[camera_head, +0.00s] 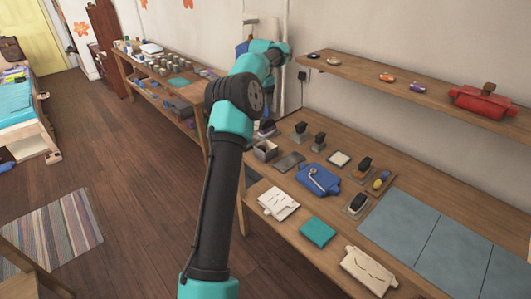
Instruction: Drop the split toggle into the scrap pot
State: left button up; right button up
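An open grey square pot (265,151) stands at the near left end of the workbench; it may be the scrap pot. I cannot make out the split toggle; several small items on the bench are too small to identify. One teal and black arm of mine rises from the bottom, left of centre, and bends toward the wall above the bench's left end. Its fingers are not visible. My other arm does not show.
The workbench (330,220) holds a blue tray-like piece (318,179), a teal pad (318,232), grey mats (405,222) and small dark-topped blocks. A wall shelf (430,88) above carries a red case (482,102). A striped rug (55,235) lies on the floor.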

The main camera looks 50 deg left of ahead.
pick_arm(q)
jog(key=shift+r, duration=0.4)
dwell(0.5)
